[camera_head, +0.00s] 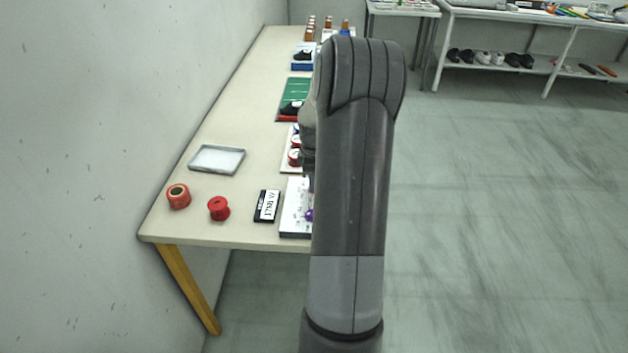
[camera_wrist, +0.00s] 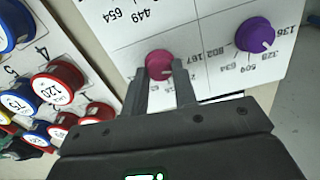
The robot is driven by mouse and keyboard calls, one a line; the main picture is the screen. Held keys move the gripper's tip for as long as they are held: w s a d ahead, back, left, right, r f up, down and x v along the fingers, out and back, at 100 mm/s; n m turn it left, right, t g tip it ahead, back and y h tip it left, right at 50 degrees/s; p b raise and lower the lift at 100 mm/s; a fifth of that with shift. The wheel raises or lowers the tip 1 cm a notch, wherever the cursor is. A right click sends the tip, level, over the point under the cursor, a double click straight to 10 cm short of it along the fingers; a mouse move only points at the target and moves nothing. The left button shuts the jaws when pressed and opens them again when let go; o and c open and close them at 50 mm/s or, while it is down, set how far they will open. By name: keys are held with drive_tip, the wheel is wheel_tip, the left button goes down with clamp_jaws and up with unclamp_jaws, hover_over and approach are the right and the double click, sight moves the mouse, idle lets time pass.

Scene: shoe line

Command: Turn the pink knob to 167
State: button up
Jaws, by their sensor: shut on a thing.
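In the wrist view the pink knob (camera_wrist: 158,62) stands on a white panel (camera_wrist: 215,18) with printed numbers around its dials. My gripper (camera_wrist: 160,74) has one finger on each side of the pink knob and is shut on it. The number 167 is printed just right of the pink knob. A pale mark shows on the knob, partly by the right finger; its exact direction is hard to read. In the head view the panel (camera_head: 293,213) lies at the table's near right edge; my arm hides the gripper and the pink knob.
A purple knob (camera_wrist: 255,35) sits close to the right on the same panel. Red-ringed and blue-ringed numbered caps (camera_wrist: 58,83) stand at the left. On the table (camera_head: 205,229) are a black label block (camera_head: 266,206), red spools (camera_head: 219,208) and a grey tray (camera_head: 217,159).

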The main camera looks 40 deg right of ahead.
drive_tip(key=o, duration=1)
wheel_tip(320, 180, up, 11)
drive_tip(key=shift+f, duration=0.1)
